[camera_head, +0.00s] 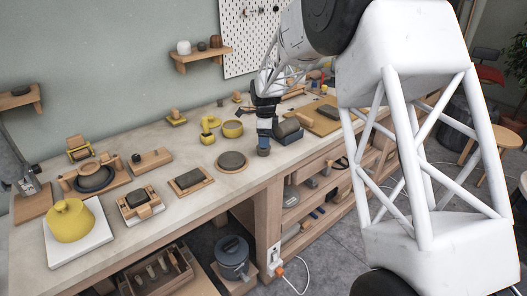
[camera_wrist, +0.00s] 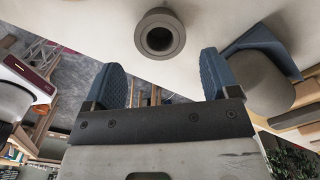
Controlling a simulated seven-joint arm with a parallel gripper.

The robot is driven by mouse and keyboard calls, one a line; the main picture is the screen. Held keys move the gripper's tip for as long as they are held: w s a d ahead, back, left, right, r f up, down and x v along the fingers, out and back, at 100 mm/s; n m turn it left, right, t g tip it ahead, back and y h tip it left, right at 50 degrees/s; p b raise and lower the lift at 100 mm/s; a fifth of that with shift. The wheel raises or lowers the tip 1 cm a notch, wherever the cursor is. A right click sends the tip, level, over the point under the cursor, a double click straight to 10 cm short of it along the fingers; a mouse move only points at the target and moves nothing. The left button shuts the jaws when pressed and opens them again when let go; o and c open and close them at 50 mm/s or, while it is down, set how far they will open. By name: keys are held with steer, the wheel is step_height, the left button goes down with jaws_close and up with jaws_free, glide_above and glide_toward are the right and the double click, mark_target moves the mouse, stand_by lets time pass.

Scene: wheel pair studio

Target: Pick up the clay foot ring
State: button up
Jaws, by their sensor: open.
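The clay foot ring is a small grey ring with a dark hole (camera_wrist: 160,38), seen from above on the pale bench top in the wrist view. It lies beyond my fingertips, near the bench edge, with clear space between it and the fingers. In the head view it seems to be the small grey round piece (camera_head: 263,151) just below my gripper (camera_head: 265,131). My gripper (camera_wrist: 161,72) has its two blue fingers wide apart with nothing between them. The exact height above the ring is hard to judge.
A grey rounded piece on a blue support (camera_wrist: 262,82) stands close to the right finger in the wrist view.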

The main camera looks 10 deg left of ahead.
steer(key=shift+f, duration=0.2)
steer(key=shift+w+d+f, duration=0.1)
steer(key=shift+f, duration=2.5)
steer(key=c, duration=1)
steer(key=shift+r, duration=0.15)
